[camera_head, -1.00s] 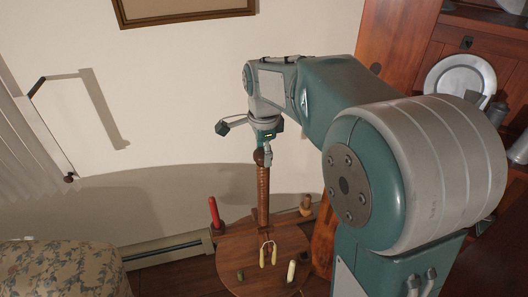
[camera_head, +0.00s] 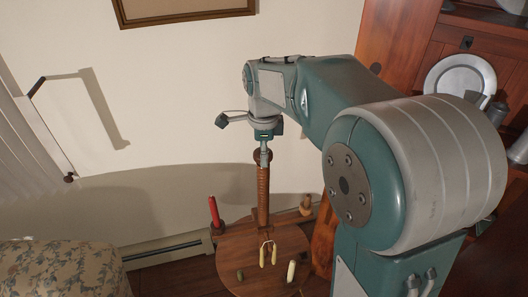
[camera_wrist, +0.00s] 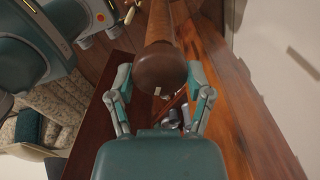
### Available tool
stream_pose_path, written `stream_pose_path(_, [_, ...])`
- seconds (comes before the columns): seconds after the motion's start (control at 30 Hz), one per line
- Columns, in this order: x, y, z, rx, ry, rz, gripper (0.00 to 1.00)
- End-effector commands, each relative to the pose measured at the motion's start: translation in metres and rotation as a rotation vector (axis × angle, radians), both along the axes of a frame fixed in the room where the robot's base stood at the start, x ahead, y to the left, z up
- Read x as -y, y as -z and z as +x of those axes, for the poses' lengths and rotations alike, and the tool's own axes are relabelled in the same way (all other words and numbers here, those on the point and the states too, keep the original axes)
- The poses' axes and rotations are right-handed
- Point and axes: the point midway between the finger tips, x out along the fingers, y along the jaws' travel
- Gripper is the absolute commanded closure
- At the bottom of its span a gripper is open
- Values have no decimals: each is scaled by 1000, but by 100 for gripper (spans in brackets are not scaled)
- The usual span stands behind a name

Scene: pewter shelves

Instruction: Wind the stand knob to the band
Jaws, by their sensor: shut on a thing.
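The stand is a ribbed wooden post (camera_head: 263,192) rising from a round wooden top (camera_head: 235,262). Its dark brown knob (camera_head: 258,156) sits at the upper end of the post, partly behind my fingers. In the wrist view the rounded knob (camera_wrist: 158,66) lies between my two fingers, with a small pale mark on its near edge. My gripper (camera_head: 264,155) points down from above and is shut on the knob; it also shows in the wrist view (camera_wrist: 159,80). I cannot clearly make out the band in either view.
A floral seat (camera_head: 60,268) is at left, pewter shelves at right.

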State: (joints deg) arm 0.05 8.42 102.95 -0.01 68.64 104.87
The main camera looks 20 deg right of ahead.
Motion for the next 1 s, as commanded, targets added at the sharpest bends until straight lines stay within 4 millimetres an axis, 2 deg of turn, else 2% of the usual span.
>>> stream_pose_path(0.07, [-1,2,0,-5,-1,2,82])
stream_pose_path(0.1, [-1,2,0,-5,-1,2,21])
stream_pose_path(0.13, [-1,2,0,-4,-1,2,7])
stream_pose_path(0.17, [-1,2,0,-4,-1,2,0])
stream_pose_path(0.67, [0,-5,0,1,-1,1,0])
stream_pose_path(0.77, [0,-18,1,3,-1,0,0])
stream_pose_path(1.0, [-1,-68,2,3,-2,0,0])
